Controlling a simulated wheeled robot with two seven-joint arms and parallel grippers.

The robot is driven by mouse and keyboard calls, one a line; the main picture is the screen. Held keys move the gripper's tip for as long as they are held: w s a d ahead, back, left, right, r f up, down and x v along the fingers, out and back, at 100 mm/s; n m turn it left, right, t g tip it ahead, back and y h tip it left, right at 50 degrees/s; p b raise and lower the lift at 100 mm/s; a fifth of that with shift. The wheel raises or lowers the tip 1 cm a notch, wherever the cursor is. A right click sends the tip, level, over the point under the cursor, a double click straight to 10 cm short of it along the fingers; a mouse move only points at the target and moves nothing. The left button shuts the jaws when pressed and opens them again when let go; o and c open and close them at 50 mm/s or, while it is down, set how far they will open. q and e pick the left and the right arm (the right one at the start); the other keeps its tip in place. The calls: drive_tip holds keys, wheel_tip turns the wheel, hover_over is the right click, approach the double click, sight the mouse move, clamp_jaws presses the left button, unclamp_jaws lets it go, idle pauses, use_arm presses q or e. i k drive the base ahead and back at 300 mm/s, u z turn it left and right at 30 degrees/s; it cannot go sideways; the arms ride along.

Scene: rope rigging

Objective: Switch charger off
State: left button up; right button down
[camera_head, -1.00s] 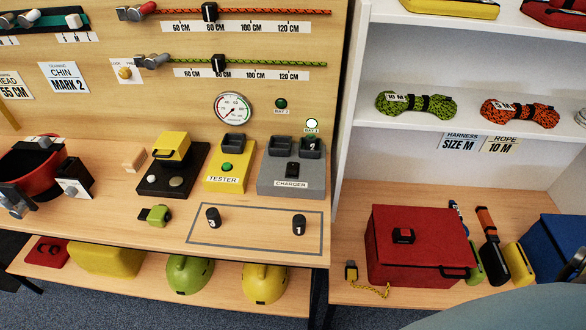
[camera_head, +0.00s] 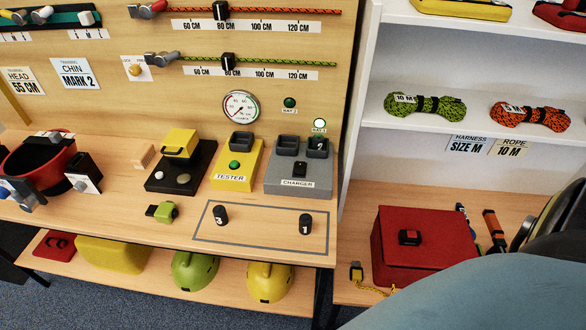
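The charger (camera_head: 297,179) is a grey box on the bench, labelled CHARGER, with two dark bays on top. A small black switch (camera_head: 300,170) is on its sloped face; its position is too small to tell. A black battery (camera_head: 318,148) appears to sit in the right bay. The round lamp (camera_head: 319,124) above that bay glows pale green-white. The other lamp (camera_head: 290,102), up to its left, is dark green. Neither gripper shows. Part of my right arm (camera_head: 470,298) fills the lower right corner, well apart from the charger.
The yellow tester (camera_head: 235,173) stands left of the charger. Batteries marked 3 (camera_head: 221,216) and 1 (camera_head: 305,224) stand inside a grey outline before it. A red helmet (camera_head: 18,166) is at the far left. A red case (camera_head: 420,250) sits right, partly hidden by my arm.

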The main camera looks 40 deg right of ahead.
sight(299, 166)
drive_tip(key=z, duration=0.05)
drive_tip(key=i, duration=0.2)
drive_tip(key=z, duration=0.8)
